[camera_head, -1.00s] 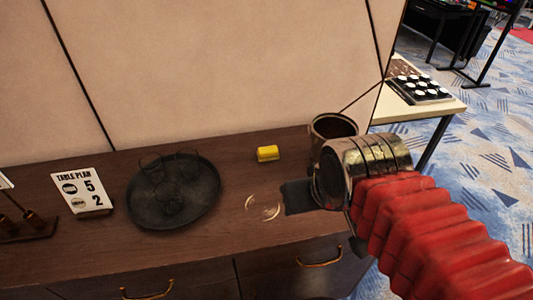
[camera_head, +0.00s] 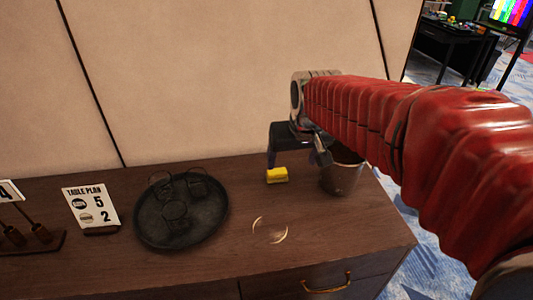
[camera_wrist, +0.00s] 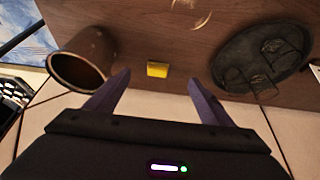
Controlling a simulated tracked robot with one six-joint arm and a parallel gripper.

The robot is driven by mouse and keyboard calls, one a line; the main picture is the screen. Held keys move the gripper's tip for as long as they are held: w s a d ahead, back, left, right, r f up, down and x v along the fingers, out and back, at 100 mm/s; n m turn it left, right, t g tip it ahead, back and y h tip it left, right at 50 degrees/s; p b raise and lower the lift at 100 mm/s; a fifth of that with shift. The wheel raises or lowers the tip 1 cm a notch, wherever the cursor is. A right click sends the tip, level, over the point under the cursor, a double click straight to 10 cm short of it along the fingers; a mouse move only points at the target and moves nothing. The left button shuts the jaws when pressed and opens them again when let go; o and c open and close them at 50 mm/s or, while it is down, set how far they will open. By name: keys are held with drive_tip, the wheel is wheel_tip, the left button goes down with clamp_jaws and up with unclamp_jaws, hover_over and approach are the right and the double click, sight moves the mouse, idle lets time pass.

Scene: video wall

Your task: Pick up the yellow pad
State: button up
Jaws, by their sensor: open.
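The yellow pad (camera_head: 277,175) is a small yellow block lying on the brown wooden cabinet top, near the wall. It also shows in the wrist view (camera_wrist: 157,69), just beyond the fingertips and between their lines. My gripper (camera_head: 290,160) is above and behind the pad in the head view, pointing down, with part of it hidden by my arm. In the wrist view my gripper (camera_wrist: 162,80) has its two fingers wide apart and nothing between them.
A metal bucket (camera_head: 343,178) stands close to the right of the pad. A dark round tray (camera_head: 215,222) with wire-like glasses lies to the left. A table plan sign (camera_head: 90,207) stands farther left. The wall (camera_head: 220,80) rises close behind. The cabinet's front is clear.

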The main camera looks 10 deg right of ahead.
drive_tip(key=w+f, duration=0.5)
drive_tip(key=w, duration=0.6)
drive_tip(key=shift+f, duration=0.1)
hover_over(277, 171)
drive_tip(key=s, duration=0.2)
drive_tip(key=shift+s+f, duration=0.15)
drive_tip(key=shift+f, duration=3.8)
drive_tip(key=shift+x, duration=2.6)
drive_tip(key=shift+s, duration=0.15)
drive_tip(key=shift+c, duration=0.5)
drive_tip(key=c, duration=1)
